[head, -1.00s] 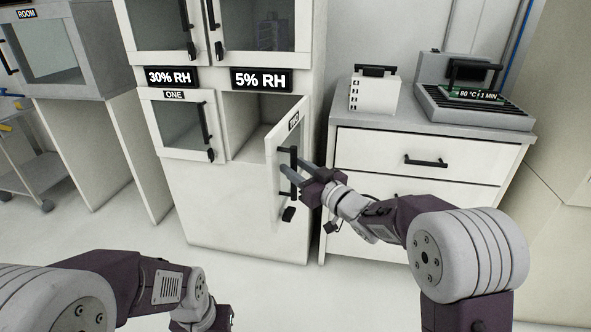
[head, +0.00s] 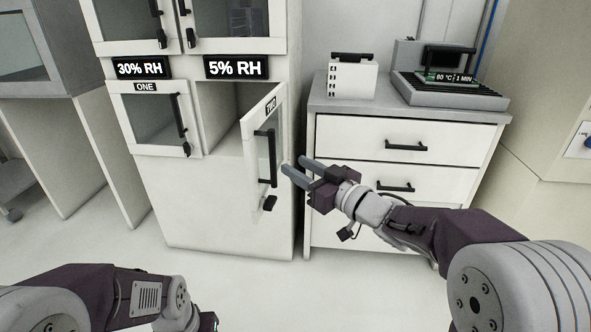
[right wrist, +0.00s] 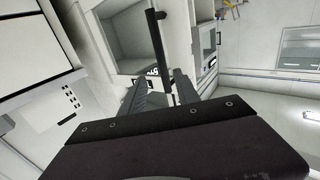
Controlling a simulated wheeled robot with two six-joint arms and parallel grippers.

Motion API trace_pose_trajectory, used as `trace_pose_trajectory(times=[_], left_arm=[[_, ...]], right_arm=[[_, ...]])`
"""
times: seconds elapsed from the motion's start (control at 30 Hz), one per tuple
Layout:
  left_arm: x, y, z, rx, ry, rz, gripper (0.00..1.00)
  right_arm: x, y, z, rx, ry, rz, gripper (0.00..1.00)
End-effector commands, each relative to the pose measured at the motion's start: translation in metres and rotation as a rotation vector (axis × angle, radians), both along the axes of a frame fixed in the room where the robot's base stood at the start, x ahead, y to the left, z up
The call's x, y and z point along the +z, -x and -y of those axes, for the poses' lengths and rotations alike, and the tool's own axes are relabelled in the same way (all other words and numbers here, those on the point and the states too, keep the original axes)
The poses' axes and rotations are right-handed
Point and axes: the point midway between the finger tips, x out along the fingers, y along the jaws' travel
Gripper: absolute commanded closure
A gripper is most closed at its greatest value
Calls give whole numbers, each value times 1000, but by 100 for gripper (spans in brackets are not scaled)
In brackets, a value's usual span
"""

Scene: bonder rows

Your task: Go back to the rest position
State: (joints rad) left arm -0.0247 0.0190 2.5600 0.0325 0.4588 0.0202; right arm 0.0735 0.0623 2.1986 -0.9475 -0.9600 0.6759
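My right gripper (head: 293,166) is open and empty, just right of the open door TWO (head: 257,160) under the 5% RH sign. Its two grey fingers point left at the door's black handle (head: 266,158), with a small gap in the head view. In the right wrist view my right gripper (right wrist: 158,88) has its fingers apart and the handle (right wrist: 157,45) shows between and beyond them. My left arm (head: 130,295) is low at the left; its gripper fingers are not visible.
Door ONE (head: 145,125) is shut. The compartment (head: 222,105) behind door TWO looks empty where visible. The drawer cabinet (head: 350,140) stands close behind my right gripper, with a white box (head: 350,80) and a hot plate (head: 455,95) on top. The floor (head: 235,290) in front is clear.

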Motion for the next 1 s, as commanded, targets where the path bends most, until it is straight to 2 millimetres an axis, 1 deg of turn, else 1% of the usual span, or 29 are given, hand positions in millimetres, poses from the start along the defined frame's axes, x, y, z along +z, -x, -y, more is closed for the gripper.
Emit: trace_pose_trajectory(times=[0.1, 0.17, 0.2, 0.27, 0.3, 0.37, 0.4, 0.47, 0.5, 0.57, 0.6, 0.67, 0.7, 0.77, 0.8, 0.83, 0.87, 0.9, 1.0], left_arm=[[3, 0, 0, 0, 0, 0, 64], [12, 0, 0, 0, 0, 0, 64], [15, 0, 0, 0, 0, 0, 64], [17, 0, 0, 0, 0, 0, 64], [19, 0, 0, 0, 0, 0, 64], [21, 0, 0, 0, 0, 0, 64], [21, 0, 0, 0, 0, 0, 64], [22, 0, 0, 0, 0, 0, 64], [22, 0, 0, 0, 0, 0, 64], [23, 0, 0, 0, 0, 0, 64], [22, 0, 0, 0, 0, 0, 64], [22, 0, 0, 0, 0, 0, 64], [22, 0, 0, 0, 0, 0, 64], [22, 0, 0, 0, 0, 0, 64], [22, 0, 0, 0, 0, 0, 64], [22, 0, 0, 0, 0, 0, 64], [26, 0, 0, 0, 0, -1, 64], [56, 1, 0, 0, 0, -2, 64], [90, 0, 0, 0, 0, 1, 64]], right_arm=[[3, 0, -2, 5, 0, 0, 62], [10, 7, -13, 25, -5, -6, 62], [0, 5, -7, -31, -39, -64, 62], [-33, -1, 17, -170, -33, -181, 62], [-61, -1, 37, -269, -8, -274, 62], [-106, 10, 65, -402, 45, -430, 62], [-135, 24, 81, -471, 84, -533, 62], [-172, 49, 99, -548, 140, -681, 62], [-193, 67, 108, -583, 173, -774, 62], [-218, 96, 117, -618, 218, -905, 62], [-233, 116, 121, -632, 247, -986, 62], [-251, 145, 124, -639, 285, -1105, 62], [-261, 165, 124, -636, 309, -1181, 62], [-272, 194, 123, -619, 346, -1293, 62], [-277, 214, 121, -596, 376, -1367, 62], [-279, 228, 119, -566, 408, -1421, 62], [-275, 237, 118, -522, 459, -1440, 62], [-245, 234, 119, -531, 450, -1430, 62], [-212, 233, 119, -532, 449, -1428, 62]])
